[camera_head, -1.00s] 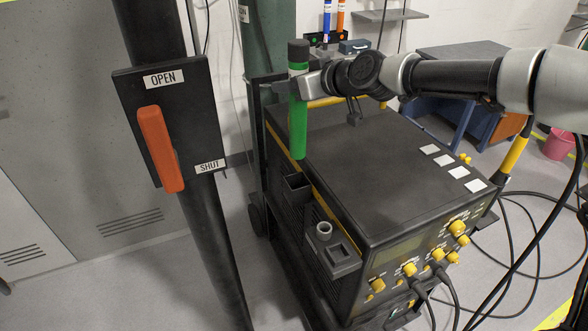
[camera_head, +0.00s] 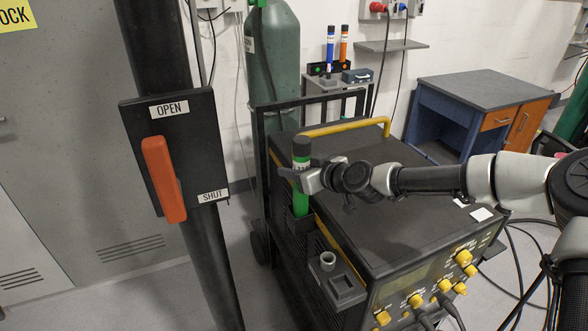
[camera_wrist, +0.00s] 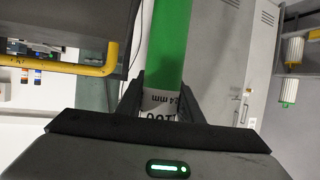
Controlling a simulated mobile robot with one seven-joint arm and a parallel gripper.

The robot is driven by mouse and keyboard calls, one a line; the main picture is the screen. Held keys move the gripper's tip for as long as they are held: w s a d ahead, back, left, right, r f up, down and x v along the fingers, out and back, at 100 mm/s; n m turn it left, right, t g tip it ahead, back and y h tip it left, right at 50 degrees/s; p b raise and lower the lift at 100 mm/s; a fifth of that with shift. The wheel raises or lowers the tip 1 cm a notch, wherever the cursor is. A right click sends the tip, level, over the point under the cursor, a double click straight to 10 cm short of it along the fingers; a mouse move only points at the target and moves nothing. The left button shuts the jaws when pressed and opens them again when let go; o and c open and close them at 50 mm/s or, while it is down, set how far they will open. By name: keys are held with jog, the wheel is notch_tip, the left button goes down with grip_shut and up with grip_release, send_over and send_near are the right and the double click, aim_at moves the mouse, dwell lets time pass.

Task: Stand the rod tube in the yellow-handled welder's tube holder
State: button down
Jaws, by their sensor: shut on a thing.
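The rod tube (camera_head: 301,203) is green with a black cap and stands close to upright. My gripper (camera_head: 301,176) is shut on it just below the cap. The yellow-handled welder (camera_head: 385,215) is a black box with a yellow bar handle (camera_head: 340,128) on top. In the wrist view the green tube (camera_wrist: 171,45) with a white label lies between my fingers (camera_wrist: 162,103).
An orange lever (camera_head: 162,180) on a black OPEN/SHUT plate stands at left. A green gas cylinder (camera_head: 273,55) stands behind. Blue and orange tubes (camera_head: 337,45) stand on a rack. A blue desk (camera_head: 465,115) is back right.

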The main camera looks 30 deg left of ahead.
jog(key=c, duration=1.2)
grip_release()
jog(key=shift+s+d+r, duration=0.1)
jog(key=shift+d+r, duration=0.15)
jog(key=shift+d, duration=0.15)
jog(key=v, duration=1.1)
jog(key=shift+s+d, duration=0.1)
jog(key=shift+s, duration=0.05)
